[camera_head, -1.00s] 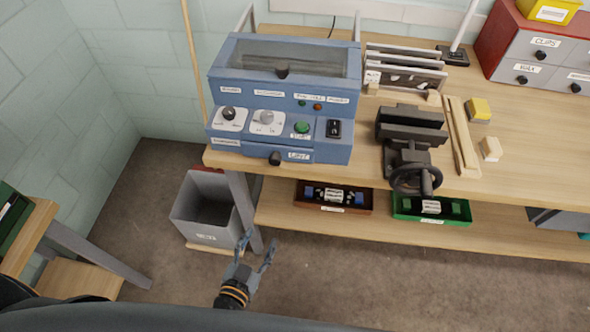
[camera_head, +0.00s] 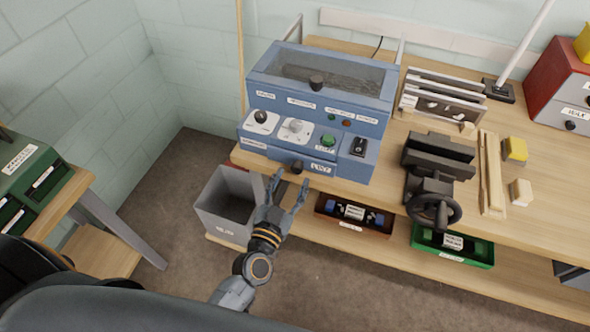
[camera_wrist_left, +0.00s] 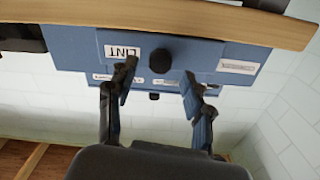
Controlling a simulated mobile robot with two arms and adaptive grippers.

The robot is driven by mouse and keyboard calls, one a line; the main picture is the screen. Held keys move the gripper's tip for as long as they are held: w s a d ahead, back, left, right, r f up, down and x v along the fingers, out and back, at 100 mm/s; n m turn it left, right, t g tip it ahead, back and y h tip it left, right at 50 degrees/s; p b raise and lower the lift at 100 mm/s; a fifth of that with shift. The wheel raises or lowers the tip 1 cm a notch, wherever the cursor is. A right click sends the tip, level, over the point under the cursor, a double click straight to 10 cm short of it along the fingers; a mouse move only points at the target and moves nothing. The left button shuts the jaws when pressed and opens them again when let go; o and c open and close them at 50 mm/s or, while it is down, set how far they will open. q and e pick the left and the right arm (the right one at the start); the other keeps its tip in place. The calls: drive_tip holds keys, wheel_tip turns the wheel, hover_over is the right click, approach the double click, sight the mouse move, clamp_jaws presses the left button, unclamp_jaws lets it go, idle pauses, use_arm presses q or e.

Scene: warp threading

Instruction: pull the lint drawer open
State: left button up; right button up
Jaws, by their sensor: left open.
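The blue machine (camera_head: 322,85) stands at the left end of the workbench. Its lint drawer (camera_head: 322,169) is a low front panel with a LINT label and a black round knob (camera_head: 297,167); it looks shut. My left gripper (camera_head: 289,184) is open, just in front of and below the knob in the head view. In the left wrist view, the drawer front (camera_wrist_left: 200,54) appears upside down. The knob (camera_wrist_left: 162,60) shows between the open fingers (camera_wrist_left: 160,82), not visibly touched by either. My right gripper is not in view.
The bench edge (camera_wrist_left: 200,22) runs close to the drawer. A dark vise (camera_head: 436,180) is on the bench to the right. Red and green trays (camera_head: 452,254) sit on the shelf below.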

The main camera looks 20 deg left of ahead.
sight(296, 170)
use_arm(q)
drive_tip(key=shift+w, duration=1.6)
clamp_jaws()
